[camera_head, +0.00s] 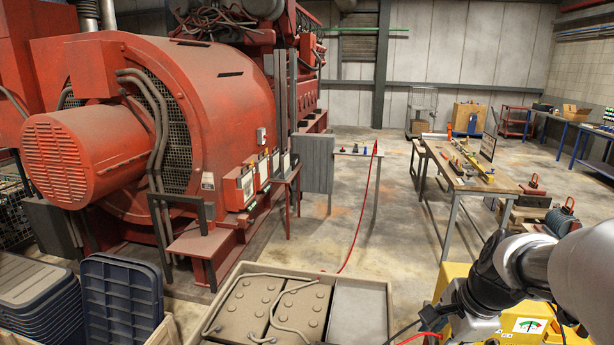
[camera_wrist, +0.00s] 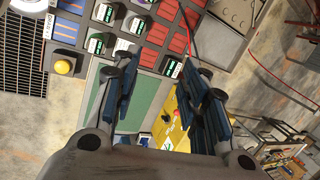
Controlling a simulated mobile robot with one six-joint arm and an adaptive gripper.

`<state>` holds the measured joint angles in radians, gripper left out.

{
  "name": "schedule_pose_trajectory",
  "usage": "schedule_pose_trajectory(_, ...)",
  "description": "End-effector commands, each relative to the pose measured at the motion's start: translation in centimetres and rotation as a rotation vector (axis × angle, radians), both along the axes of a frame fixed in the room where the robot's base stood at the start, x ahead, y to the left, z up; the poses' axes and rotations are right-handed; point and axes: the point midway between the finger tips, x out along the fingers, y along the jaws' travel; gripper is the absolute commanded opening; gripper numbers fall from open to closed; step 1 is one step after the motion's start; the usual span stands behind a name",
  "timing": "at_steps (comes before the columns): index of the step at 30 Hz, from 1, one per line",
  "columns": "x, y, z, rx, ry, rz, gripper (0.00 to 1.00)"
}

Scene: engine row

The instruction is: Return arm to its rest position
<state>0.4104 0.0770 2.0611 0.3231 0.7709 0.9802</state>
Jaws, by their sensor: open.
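My arm (camera_head: 585,265) shows at the lower right of the head view, a grey link with a black joint, over a yellow box. My gripper (camera_wrist: 163,78) is in the wrist view only, seen from behind. Its two dark blue fingers stand well apart with nothing between them that they touch. Beyond the fingers lie a green panel (camera_wrist: 147,98) and a yellow surface (camera_wrist: 176,122). Whether any part of the arm touches the yellow box, I cannot tell.
The yellow box (camera_head: 456,272) carries a gauge. A crate (camera_head: 386,270) with grey blocks stands left of it. A workbench (camera_head: 470,180) stands behind. A red cable (camera_head: 365,205) hangs to the floor. The red engine (camera_head: 190,110) fills the left. Open floor (camera_head: 395,215) lies between.

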Motion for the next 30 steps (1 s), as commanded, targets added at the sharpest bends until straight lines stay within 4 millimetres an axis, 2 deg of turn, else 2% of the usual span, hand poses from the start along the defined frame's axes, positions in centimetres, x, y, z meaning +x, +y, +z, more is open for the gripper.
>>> schedule_pose_trajectory(1,-1.6,2.1,-0.6,-0.057,-0.023,0.140,0.40)
schedule_pose_trajectory(6,-7.9,7.4,-1.4,-0.255,-0.075,0.621,0.40)
schedule_pose_trajectory(9,-11.8,9.6,-2.8,-0.374,-0.102,0.892,0.40)
schedule_pose_trajectory(12,-15.2,10.8,-4.5,-0.482,-0.122,1.127,0.40)
schedule_pose_trajectory(15,-17.7,11.4,-6.0,-0.567,-0.136,1.304,0.40)
schedule_pose_trajectory(18,-19.1,11.7,-7.0,-0.623,-0.143,1.417,0.40)
schedule_pose_trajectory(21,-19.8,11.7,-7.4,-0.651,-0.144,1.470,0.40)
schedule_pose_trajectory(30,-19.9,11.7,-7.3,-0.654,-0.144,1.480,0.40)
